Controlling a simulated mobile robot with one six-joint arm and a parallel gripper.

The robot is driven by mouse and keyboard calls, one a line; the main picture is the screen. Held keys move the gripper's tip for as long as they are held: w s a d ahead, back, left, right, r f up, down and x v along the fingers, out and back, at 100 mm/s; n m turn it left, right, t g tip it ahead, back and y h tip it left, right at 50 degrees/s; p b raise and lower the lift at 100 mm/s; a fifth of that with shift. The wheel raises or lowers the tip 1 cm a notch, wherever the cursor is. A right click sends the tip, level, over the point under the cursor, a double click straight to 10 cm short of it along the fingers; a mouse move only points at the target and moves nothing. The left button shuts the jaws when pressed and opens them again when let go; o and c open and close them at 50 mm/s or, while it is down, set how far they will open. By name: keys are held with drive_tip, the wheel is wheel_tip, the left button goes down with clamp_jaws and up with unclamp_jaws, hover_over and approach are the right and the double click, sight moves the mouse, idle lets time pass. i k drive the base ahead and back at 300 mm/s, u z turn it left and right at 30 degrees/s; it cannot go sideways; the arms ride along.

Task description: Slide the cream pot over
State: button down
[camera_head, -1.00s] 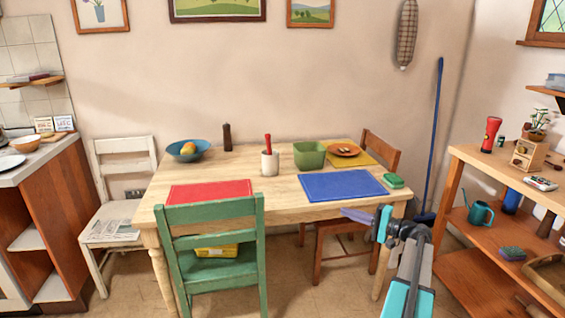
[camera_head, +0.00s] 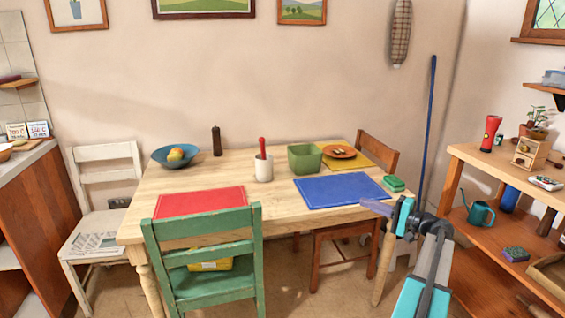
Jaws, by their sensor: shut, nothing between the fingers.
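The cream pot (camera_head: 264,171) stands upright on the wooden table (camera_head: 220,177), with a red-handled tool (camera_head: 262,148) standing in it. It is between the red mat and the green bin. My gripper (camera_head: 368,206) is at the table's right front corner, in front of the blue mat's right end. Its purple-tipped fingers point left and look shut and empty. It is well apart from the pot. Nothing hides the pot.
On the table are a red mat (camera_head: 200,202), blue mat (camera_head: 335,191), green bin (camera_head: 304,158), blue bowl (camera_head: 163,157), dark mill (camera_head: 217,141), orange plate (camera_head: 339,152) and green sponge (camera_head: 393,183). A green chair (camera_head: 205,225) stands in front. Shelves (camera_head: 490,160) stand at right.

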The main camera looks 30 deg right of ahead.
sight(264, 168)
drive_tip(key=i, duration=1.15)
drive_tip(key=u, duration=0.05)
